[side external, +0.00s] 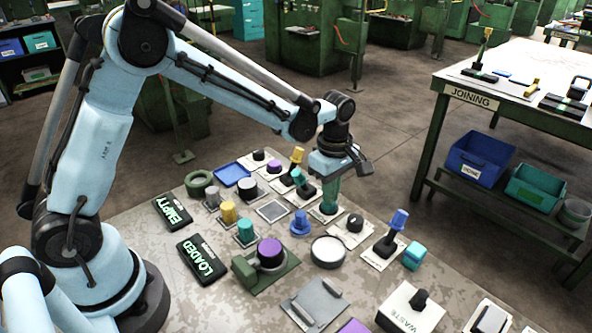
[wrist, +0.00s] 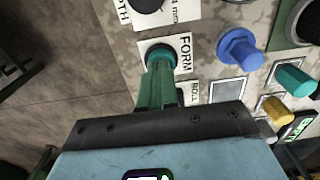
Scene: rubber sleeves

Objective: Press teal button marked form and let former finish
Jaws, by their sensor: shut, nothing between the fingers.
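The teal button (wrist: 161,50) sits on a white plate marked FORM (wrist: 185,52) in the wrist view. My gripper (wrist: 158,70) has its green fingers together, with nothing between them. The fingertips overlap the near part of the button, and its teal rim shows beyond them. In the side view my gripper (side external: 330,194) points straight down, its tips at the white plate (side external: 326,215); the button itself is hidden there. I cannot tell whether the button is pressed down. I cannot tell which device is the former.
Near my gripper stand a blue knob (side external: 300,222), a black knob (side external: 355,223) and a blue-topped lever (side external: 398,220). A purple-topped device on a green base (side external: 269,254), a round white dish (side external: 328,251) and a WASTE box (side external: 408,308) stand nearer the camera.

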